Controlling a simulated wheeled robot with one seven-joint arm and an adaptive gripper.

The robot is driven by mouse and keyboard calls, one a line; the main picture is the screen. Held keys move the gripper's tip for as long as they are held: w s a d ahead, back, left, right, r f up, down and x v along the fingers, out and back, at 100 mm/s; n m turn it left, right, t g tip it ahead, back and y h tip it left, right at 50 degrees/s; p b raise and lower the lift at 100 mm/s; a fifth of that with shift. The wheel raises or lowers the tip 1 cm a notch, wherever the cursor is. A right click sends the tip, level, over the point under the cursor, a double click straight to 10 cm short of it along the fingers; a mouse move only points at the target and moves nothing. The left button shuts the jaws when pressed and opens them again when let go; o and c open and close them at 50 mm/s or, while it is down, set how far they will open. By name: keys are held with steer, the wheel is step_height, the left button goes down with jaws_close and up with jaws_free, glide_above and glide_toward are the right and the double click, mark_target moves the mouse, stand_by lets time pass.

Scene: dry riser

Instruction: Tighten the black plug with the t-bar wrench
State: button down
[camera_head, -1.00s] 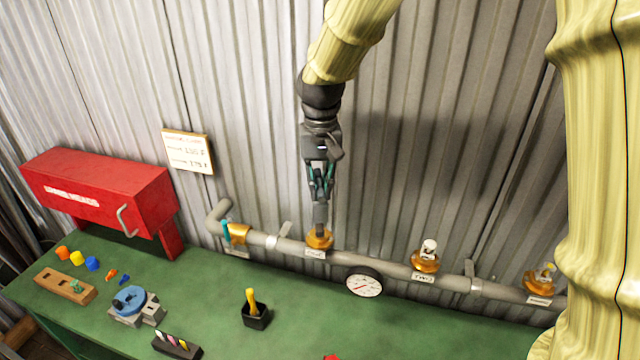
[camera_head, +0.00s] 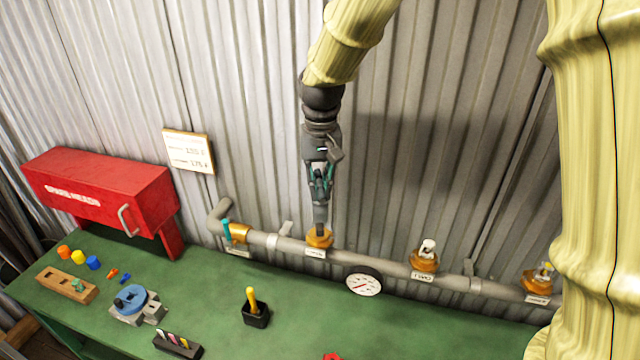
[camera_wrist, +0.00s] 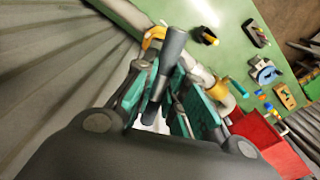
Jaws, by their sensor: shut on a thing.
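The wrench also shows in the wrist view (camera_wrist: 174,48), running between the fingers towards the brass outlet (camera_wrist: 152,42). Its lower end meets the top of the outlet or is just over it; I cannot tell how far it sits in. The black plug is not clearly visible; the wrench and the fitting may hide it.
A teal-handled valve (camera_head: 228,232) is at the left. A black holder (camera_head: 255,314), a red cabinet (camera_head: 98,195) and small parts stand on the green bench (camera_head: 215,290).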

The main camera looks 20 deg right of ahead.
steer(key=shift+f+b, duration=0.9)
steer(key=shift+f, duration=1.55)
steer(key=shift+r+m+p, duration=0.15)
steer(key=shift+m+p, duration=0.4)
steer(key=shift+m, duration=0.05)
steer(key=m+p, duration=0.1)
steer(key=m, duration=0.1)
steer(key=shift+m+p, duration=0.3)
steer(key=shift+m, duration=0.1)
steer(key=shift+a+m, duration=0.1)
steer(key=shift+m, duration=0.7)
